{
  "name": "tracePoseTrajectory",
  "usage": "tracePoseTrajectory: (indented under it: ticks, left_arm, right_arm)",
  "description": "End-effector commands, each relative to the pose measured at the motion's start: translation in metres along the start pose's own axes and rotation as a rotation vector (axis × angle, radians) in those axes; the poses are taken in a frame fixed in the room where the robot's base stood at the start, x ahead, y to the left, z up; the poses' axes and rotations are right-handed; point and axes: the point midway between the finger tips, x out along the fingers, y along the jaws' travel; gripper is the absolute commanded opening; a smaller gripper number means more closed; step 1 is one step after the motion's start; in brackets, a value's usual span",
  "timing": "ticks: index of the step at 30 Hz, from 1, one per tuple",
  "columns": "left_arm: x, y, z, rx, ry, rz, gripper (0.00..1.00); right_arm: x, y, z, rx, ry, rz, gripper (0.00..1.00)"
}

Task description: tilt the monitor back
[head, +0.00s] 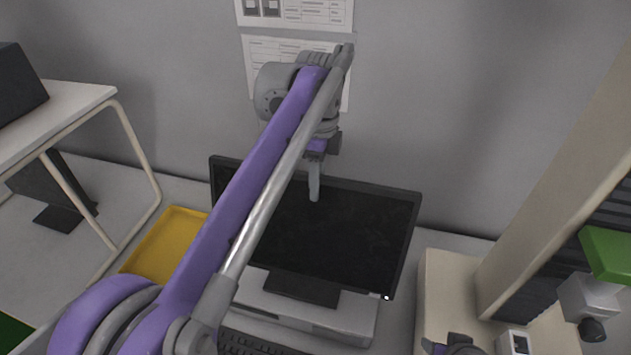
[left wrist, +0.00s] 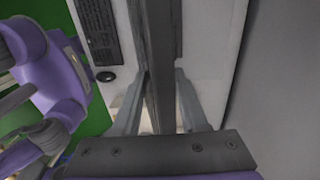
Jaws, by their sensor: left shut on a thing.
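The monitor (head: 350,235) is black with a dark screen facing me. Its stand sits on a flat light-grey case (head: 345,322). My left gripper (head: 314,185) is at the monitor's top edge, with a finger showing in front of the screen. In the left wrist view the monitor's thin top edge (left wrist: 160,45) runs between the two fingers of my left gripper (left wrist: 160,90), which is shut on it. My purple left arm crosses the head view and hides part of the monitor's left side. The exact tilt angle is hard to tell.
A yellow tray (head: 165,245) lies left of the monitor. A keyboard (head: 255,344) is in front of it, and a mouse (left wrist: 105,76) shows in the left wrist view. A beige machine (head: 450,290) stands close on the right. The grey wall (head: 450,100) is behind.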

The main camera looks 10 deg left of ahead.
Motion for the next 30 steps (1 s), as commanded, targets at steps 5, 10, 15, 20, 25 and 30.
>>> tracePoseTrajectory:
  ticks: [5, 10, 15, 20, 25, 30]
  left_arm:
    - [0.005, -0.004, 0.000, 0.000, 0.000, -0.010, 0.48]
    - [0.004, -0.003, 0.000, 0.000, 0.000, -0.008, 0.60]
    - [0.002, -0.002, 0.000, 0.000, 0.000, -0.007, 0.60]
    - [-0.015, -0.003, 0.000, 0.000, 0.000, -0.007, 0.60]
    - [-0.051, -0.003, 0.000, 0.000, 0.000, -0.009, 0.60]
    - [-0.084, -0.003, 0.000, 0.000, 0.000, -0.010, 0.60]
  right_arm:
    - [0.002, 0.000, 0.002, 0.000, -0.002, 0.000, 0.50]
    - [0.002, 0.000, 0.002, 0.000, -0.002, 0.000, 0.50]
    - [0.001, 0.000, 0.002, 0.000, -0.002, 0.000, 0.50]
    - [-0.002, 0.000, -0.002, 0.000, 0.002, 0.000, 0.50]
    - [-0.008, 0.000, -0.011, 0.000, 0.011, 0.000, 0.50]
    - [-0.014, 0.000, -0.021, 0.000, 0.022, 0.000, 0.50]
